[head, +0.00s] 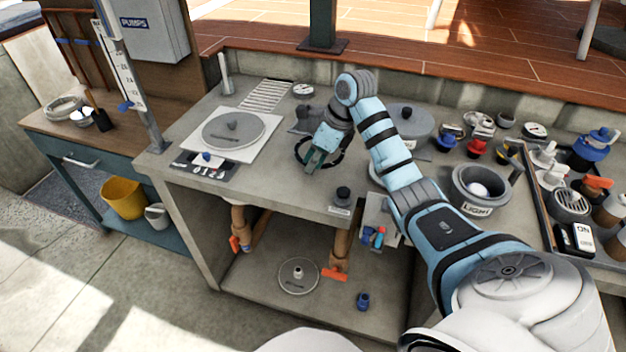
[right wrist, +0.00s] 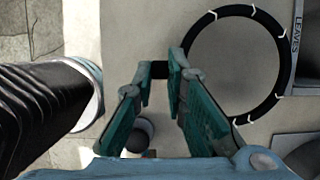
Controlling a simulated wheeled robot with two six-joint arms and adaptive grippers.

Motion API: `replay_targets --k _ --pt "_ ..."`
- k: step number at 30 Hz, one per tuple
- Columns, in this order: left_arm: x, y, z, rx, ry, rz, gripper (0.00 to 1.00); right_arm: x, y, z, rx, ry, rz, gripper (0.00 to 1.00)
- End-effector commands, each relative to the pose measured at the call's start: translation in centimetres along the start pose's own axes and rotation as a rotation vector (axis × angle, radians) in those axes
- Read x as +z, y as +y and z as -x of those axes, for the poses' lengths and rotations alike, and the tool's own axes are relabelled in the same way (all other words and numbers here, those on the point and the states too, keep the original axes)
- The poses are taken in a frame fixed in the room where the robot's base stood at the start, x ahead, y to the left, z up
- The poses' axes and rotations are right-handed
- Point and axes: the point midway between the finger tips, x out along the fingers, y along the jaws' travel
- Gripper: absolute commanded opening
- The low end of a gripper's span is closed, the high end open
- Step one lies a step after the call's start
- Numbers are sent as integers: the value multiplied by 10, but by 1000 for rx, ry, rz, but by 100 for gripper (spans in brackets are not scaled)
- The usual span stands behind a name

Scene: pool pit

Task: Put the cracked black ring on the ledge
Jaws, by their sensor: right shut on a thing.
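The black ring (right wrist: 284,75) is a thin hoop with several pale marks across it, seen in the right wrist view. It also shows in the head view (head: 299,150), partly hidden by my gripper. My right gripper (head: 316,160) is shut on a dark part at the ring's edge; its fingers also show in the right wrist view (right wrist: 161,72). The ring is over the grey counter (head: 262,180); I cannot tell whether it touches the top. A raised stone edge (head: 275,65) below the wooden deck runs behind the counter. My left gripper is not in view.
A round lid on a square plate (head: 272,128) lies left of the ring. A small black knob (head: 343,193) stands near the front edge. A grey round lid (head: 425,119) and the LIGHT pot (head: 463,205) are to the right. Shelf space lies below.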

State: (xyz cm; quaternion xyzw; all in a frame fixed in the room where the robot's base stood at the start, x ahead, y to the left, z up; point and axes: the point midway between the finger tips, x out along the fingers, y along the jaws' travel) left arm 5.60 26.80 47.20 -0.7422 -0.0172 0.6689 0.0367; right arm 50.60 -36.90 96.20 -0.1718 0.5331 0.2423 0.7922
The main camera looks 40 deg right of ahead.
Motion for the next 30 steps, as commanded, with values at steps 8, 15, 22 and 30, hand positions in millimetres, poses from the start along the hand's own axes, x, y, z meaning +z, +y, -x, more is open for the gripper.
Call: replay_targets --k 8,15,22,30 --pt "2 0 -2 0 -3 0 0 -16 1 -37 1 1 -1 0" --pt "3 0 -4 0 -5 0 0 -16 1 -38 1 1 -1 0" --pt "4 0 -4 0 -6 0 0 -16 1 -39 1 1 -1 33" --pt "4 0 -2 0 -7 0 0 -15 1 -36 1 1 0 33"
